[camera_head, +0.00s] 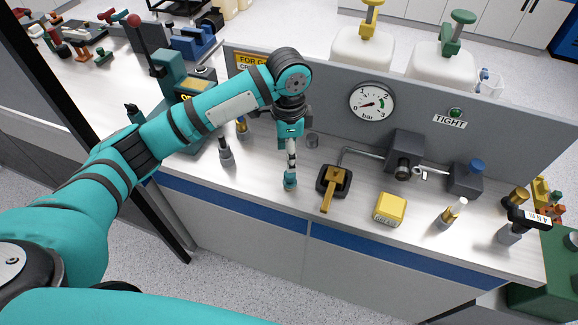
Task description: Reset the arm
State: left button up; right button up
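My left arm, teal with black bands, reaches in from the left over the bench. Its wrist bends down, and my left gripper (290,178) points down at the bench top, left of the black square dish with a brass handle (332,182). The gripper shows as one narrow column with a teal tip. I cannot tell whether its fingers are open or shut, hold anything or touch the bench. A teal part of my body crosses the bottom edge. My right gripper is not in view.
The bench (365,215) also carries a yellow block (390,209), a grey valve block (404,154), a blue-knobbed block (468,178) and small upright fittings. A grey panel with a pressure gauge (372,102) stands behind. The front strip near the gripper is clear.

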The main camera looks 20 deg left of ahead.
pick_arm(q)
jog(key=shift+r, duration=0.7)
